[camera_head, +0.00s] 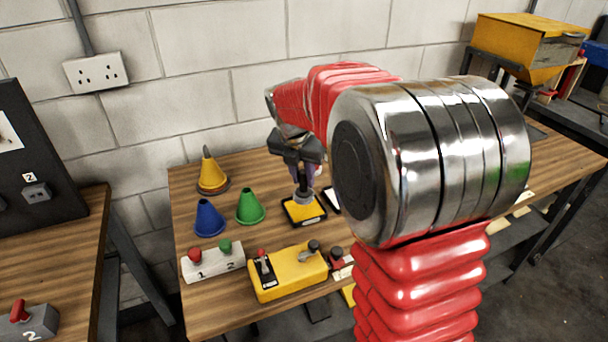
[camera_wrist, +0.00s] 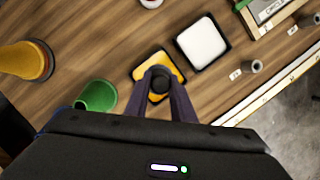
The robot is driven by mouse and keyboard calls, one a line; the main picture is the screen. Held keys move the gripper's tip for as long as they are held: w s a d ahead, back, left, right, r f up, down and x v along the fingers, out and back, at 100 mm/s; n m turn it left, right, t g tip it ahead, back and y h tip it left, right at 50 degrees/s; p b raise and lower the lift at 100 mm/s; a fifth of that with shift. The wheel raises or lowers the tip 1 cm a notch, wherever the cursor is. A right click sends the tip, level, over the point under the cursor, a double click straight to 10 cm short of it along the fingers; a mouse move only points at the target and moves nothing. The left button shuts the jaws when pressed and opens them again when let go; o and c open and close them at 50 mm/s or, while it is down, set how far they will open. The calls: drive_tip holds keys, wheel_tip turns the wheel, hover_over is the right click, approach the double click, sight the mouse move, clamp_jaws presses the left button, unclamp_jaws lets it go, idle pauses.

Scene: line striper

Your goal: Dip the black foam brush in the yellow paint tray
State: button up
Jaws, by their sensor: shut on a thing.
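My gripper (camera_head: 302,178) points down over the bench and is shut on the black foam brush (camera_head: 302,191). In the wrist view my gripper (camera_wrist: 160,92) has its two purple fingers closed around the dark round top of the brush (camera_wrist: 159,80). The yellow paint tray (camera_head: 291,208), black-rimmed, lies directly below the brush; it also shows in the wrist view (camera_wrist: 148,68), partly covered by the brush and fingers. The brush's lower end is over or in the tray; I cannot tell whether it touches the paint.
A white paint tray (camera_wrist: 203,42) sits beside the yellow one. Yellow (camera_head: 211,173), blue (camera_head: 208,218) and green (camera_head: 250,207) cones stand to the left. In front are a white button box (camera_head: 212,262) and a yellow lever box (camera_head: 288,272). The block wall is behind.

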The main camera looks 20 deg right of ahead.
sight(302, 183)
drive_tip(key=shift+f, duration=1.8)
drive_tip(key=shift+f, duration=0.4)
idle(0.7)
drive_tip(key=shift+r, duration=2.25)
